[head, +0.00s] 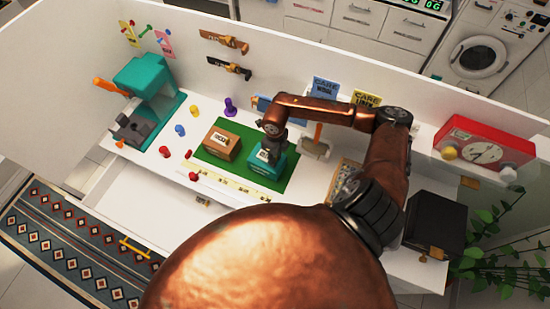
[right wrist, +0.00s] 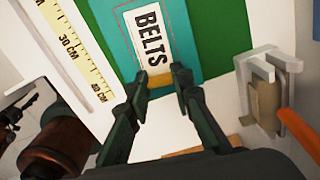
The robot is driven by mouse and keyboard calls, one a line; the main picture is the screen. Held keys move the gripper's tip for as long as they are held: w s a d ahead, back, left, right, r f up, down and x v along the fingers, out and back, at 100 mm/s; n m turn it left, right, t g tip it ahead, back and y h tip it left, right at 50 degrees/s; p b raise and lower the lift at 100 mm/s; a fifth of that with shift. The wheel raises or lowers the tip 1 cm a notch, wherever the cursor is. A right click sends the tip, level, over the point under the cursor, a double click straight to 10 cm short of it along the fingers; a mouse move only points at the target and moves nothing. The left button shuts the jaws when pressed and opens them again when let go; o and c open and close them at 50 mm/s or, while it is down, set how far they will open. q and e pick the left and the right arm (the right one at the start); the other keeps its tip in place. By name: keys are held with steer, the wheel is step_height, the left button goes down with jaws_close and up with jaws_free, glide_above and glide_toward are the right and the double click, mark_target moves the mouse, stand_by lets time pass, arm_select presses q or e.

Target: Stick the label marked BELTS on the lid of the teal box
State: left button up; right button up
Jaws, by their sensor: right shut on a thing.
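The teal box (head: 267,169) stands on the green mat (head: 291,183) on the white worktop. In the right wrist view the teal lid (right wrist: 122,25) fills the upper middle. The white label marked BELTS (right wrist: 152,35) lies over the lid, inside its edges; I cannot tell whether it is pressed flat. My right gripper (head: 269,150) is above the box. In the wrist view its fingertips (right wrist: 160,78) are shut on the yellowish tab at the label's near end.
A brown labelled box (head: 222,146) stands left of the teal box on the mat. A ruler (head: 230,188) runs along the mat's front. A red clock-like device (head: 486,150) and a black box (head: 436,222) stand farther right.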

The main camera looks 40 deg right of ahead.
steer(key=shift+s+f, duration=0.1)
steer(key=shift+f, duration=0.05)
steer(key=o, duration=0.8)
steer(key=shift+o, duration=0.7)
steer(key=o, duration=0.4)
steer(key=shift+o, duration=0.2)
steer(key=shift+r+p, duration=1.75)
steer(key=shift+r, duration=1.85)
